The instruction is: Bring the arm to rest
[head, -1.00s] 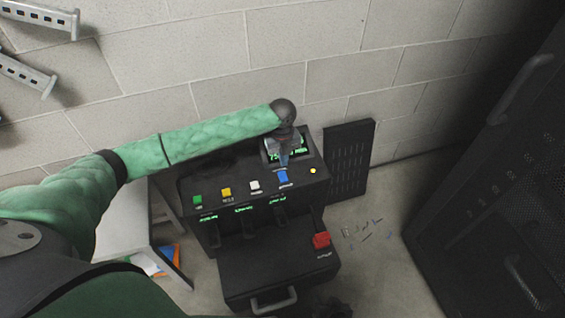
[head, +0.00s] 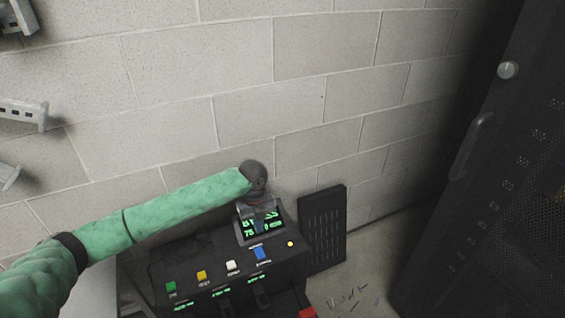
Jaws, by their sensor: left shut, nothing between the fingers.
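My left arm, in a green sleeve, reaches in from the left side of the head view. My left gripper (head: 261,222) is shut and empty. It hangs over the black control console, in front of its small screen with green characters (head: 250,229), and hides part of it. The console (head: 206,256) has a green button (head: 171,286), a yellow button (head: 201,275), a white button (head: 231,266) and a blue button (head: 261,253) in a row. The gripper is just above the blue button; I cannot tell whether they touch. My right gripper is not in view.
A dark slotted panel (head: 323,230) leans on the block wall (head: 330,100) right of the console. A tall black cabinet (head: 470,220) stands at the right. Small loose bits (head: 350,302) lie on the floor between. Grey brackets (head: 22,114) stick out at the left.

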